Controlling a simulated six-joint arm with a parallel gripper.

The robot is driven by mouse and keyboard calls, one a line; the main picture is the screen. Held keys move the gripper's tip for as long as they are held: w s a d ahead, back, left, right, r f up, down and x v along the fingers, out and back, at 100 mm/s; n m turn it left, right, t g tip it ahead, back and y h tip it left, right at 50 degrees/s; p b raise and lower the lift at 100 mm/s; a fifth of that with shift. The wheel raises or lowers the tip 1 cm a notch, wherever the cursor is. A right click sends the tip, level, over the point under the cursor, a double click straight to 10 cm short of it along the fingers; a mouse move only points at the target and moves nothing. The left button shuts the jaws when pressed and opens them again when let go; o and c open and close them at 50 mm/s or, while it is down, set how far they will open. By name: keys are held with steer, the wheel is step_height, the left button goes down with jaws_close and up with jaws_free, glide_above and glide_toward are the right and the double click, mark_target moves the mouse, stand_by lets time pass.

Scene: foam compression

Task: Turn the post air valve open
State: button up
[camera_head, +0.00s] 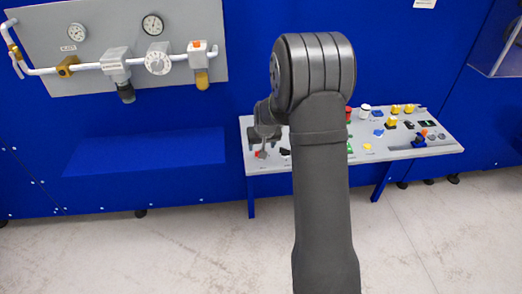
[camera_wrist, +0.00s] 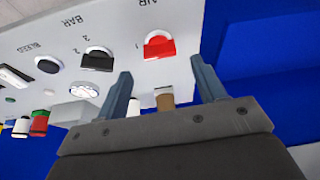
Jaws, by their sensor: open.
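The grey sloped console (camera_head: 405,152) carries the controls. In the wrist view a red knob (camera_wrist: 159,45) sits on the light panel under an upside-down label that seems to read AIR. This looks like the post air valve. In the head view a small red patch (camera_head: 261,154) shows at the console's left end, just below my gripper (camera_head: 266,137). In the wrist view my gripper (camera_wrist: 161,68) is open, its two fingers pointing at the panel with the red knob beyond and between the tips. I see no contact with the knob.
A black knob (camera_wrist: 98,59) sits left of the red one, and a tan-and-white part (camera_wrist: 166,96) shows between the fingers. Several buttons fill the console's right side.

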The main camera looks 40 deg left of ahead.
steer(key=shift+x, duration=2.4)
steer(key=shift+c, duration=0.4)
steer(key=c, duration=0.9)
steer(key=shift+m+t, duration=0.3)
steer(key=shift+m, duration=0.2)
steer(key=o, duration=1)
steer(key=v, duration=1.7)
steer(key=shift+w+a+r, duration=0.1)
steer(key=shift+a+r, duration=0.05)
steer(key=shift+r, duration=0.2)
